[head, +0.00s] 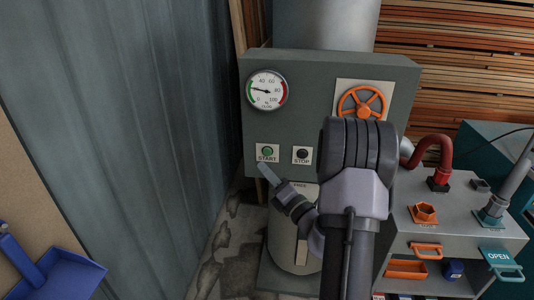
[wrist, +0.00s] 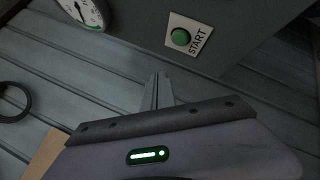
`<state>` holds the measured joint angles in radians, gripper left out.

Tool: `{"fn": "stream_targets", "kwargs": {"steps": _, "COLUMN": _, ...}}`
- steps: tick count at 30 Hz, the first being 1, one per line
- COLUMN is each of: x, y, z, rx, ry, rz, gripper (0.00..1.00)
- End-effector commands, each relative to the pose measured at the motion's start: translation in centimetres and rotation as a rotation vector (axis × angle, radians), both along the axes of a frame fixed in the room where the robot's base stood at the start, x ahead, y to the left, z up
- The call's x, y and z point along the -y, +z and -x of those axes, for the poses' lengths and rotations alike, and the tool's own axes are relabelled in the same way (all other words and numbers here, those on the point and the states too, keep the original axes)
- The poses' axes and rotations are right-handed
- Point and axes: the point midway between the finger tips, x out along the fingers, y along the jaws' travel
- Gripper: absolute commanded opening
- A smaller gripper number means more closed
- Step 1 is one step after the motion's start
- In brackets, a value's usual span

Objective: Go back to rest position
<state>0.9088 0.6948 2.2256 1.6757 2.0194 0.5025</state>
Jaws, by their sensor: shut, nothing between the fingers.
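My gripper (head: 268,174) is in front of the grey control box (head: 320,85), its tip just below the green START button (head: 267,152). In the wrist view my shut, empty gripper (wrist: 158,80) points up the picture, and the START button (wrist: 181,37) is above and to the right of its tip, apart from it in the picture. The black STOP button (head: 302,154) is right of START. A round gauge (head: 267,91) sits at the box's upper left, its needle in the low part of the scale. My arm covers the lower right of the box.
An orange handwheel (head: 361,104) is on the box's right side. A grey bench (head: 450,215) with a red hose (head: 432,146), an orange fitting (head: 424,213) and a teal OPEN handle (head: 499,258) stands at right. A corrugated wall (head: 110,110) is at left, with a blue dustpan (head: 60,275).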

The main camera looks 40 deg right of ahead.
Motion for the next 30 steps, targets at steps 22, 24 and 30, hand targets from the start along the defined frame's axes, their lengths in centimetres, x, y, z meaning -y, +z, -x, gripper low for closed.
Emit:
{"fn": "stream_targets", "kwargs": {"steps": 22, "x": -33.5, "y": 6.4, "z": 5.6, "rx": -0.002, "ry": 0.934, "rz": 1.046, "gripper": 0.00}}
{"fn": "stream_targets", "kwargs": {"steps": 24, "x": -38.2, "y": 5.1, "z": 11.3, "rx": 0.078, "ry": 1.140, "rz": 1.434, "gripper": 0.00}}
{"fn": "stream_targets", "kwargs": {"steps": 30, "x": -37.0, "y": 2.0, "z": 22.1, "rx": 0.503, "ry": 1.384, "rz": 2.704, "gripper": 0.00}}
